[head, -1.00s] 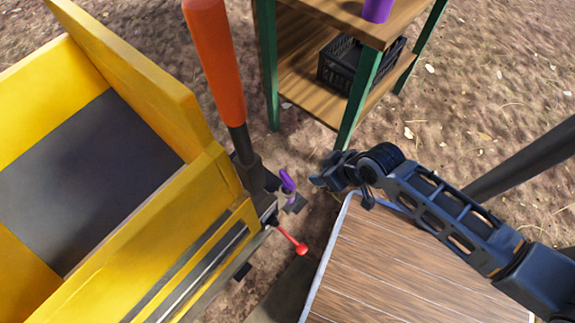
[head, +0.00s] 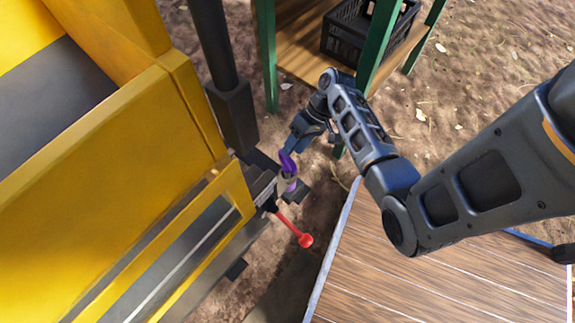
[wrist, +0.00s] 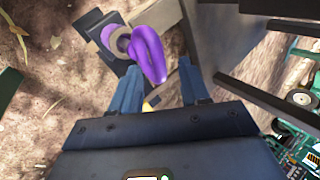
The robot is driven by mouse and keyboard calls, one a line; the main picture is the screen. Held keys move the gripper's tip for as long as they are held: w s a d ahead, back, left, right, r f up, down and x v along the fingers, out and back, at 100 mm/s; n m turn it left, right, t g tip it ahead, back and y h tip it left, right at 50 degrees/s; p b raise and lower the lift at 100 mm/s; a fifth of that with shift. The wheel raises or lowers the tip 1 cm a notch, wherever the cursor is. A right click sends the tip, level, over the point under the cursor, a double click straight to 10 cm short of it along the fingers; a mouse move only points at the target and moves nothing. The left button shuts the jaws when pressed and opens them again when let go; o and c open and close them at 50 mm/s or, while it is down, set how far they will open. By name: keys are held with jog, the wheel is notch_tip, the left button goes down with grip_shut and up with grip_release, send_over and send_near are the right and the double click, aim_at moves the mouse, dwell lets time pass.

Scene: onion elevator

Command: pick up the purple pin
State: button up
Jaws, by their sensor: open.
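The purple pin (head: 288,164) stands in a dark bracket at the hitch end of the yellow trailer, left of the wooden deck. In the wrist view the pin's looped handle (wrist: 148,52) shows between and just beyond the two blue fingertips. Its lower part passes into a ring-shaped hole (wrist: 116,41). My gripper (head: 296,143) is close to the pin, at its upper side in the head view. In the wrist view my gripper (wrist: 158,88) is open, with a finger on each side of the handle. Whether a finger touches the pin I cannot tell.
A red-knobbed lever (head: 295,228) sticks out just below the pin. The yellow trailer (head: 120,190) and a dark post (head: 232,115) stand to the left. A wooden deck (head: 440,280) is at lower right. A shelf with a black crate (head: 345,45) stands behind.

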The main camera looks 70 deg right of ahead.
aim_at(289, 167)
jog(key=b+x, duration=0.2)
jog(key=x, duration=0.2)
jog(key=shift+d+f+b, duration=0.15)
jog(key=shift+f+b, duration=0.1)
jog(key=shift+b, duration=0.05)
jog(key=shift+w+a+f, duration=0.15)
jog(key=shift+a+f, duration=0.15)
jog(key=shift+f, duration=0.05)
grip_shut()
jog(key=shift+r, duration=0.1)
dwell(0.8)
